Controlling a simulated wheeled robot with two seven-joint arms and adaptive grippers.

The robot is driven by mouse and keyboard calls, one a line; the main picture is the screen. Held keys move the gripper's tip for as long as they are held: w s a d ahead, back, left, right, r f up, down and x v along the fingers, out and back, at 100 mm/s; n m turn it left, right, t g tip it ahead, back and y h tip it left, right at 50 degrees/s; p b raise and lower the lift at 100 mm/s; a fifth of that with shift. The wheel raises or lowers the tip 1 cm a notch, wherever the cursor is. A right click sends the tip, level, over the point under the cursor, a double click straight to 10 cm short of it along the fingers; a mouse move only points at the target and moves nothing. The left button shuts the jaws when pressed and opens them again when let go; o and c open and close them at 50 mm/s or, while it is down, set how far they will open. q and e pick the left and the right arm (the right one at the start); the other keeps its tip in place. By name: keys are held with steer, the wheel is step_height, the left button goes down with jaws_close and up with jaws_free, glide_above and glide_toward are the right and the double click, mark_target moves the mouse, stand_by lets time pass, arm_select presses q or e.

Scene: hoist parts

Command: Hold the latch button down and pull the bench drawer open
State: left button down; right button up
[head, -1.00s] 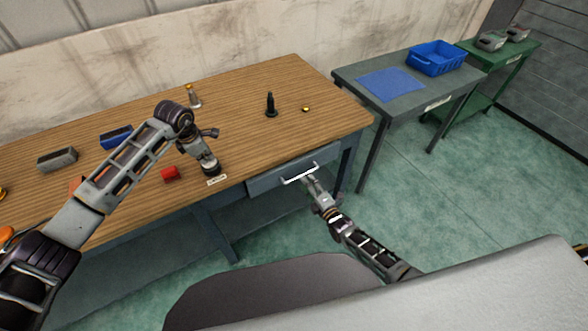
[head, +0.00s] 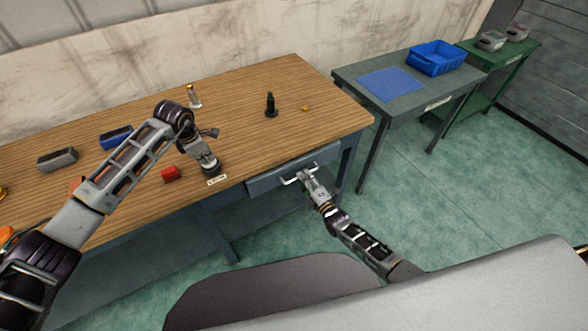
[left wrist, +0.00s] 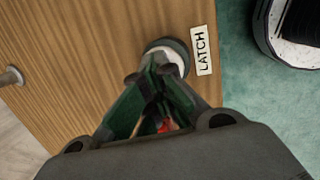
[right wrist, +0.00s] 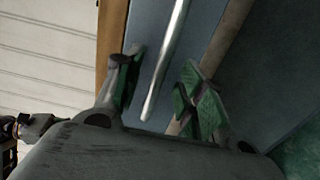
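The latch button (left wrist: 172,56), a pale round knob in a dark ring, sits at the bench's front edge beside the LATCH label (left wrist: 201,50). My left gripper (left wrist: 157,66) has its fingertips together over the button; it also shows in the head view (head: 211,168). The fingers hide part of the button, so I cannot tell how far it is pressed. The drawer (head: 265,184) under the bench top looks closed. Its bright bar handle (right wrist: 166,62) lies between the spread fingers of my right gripper (right wrist: 160,85), with gaps on both sides.
A side table (head: 400,105) stands to the right. Floor before the drawer is open.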

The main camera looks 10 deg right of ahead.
steer(key=shift+x, duration=1.05)
steer(key=shift+w, duration=0.15)
jaws_close()
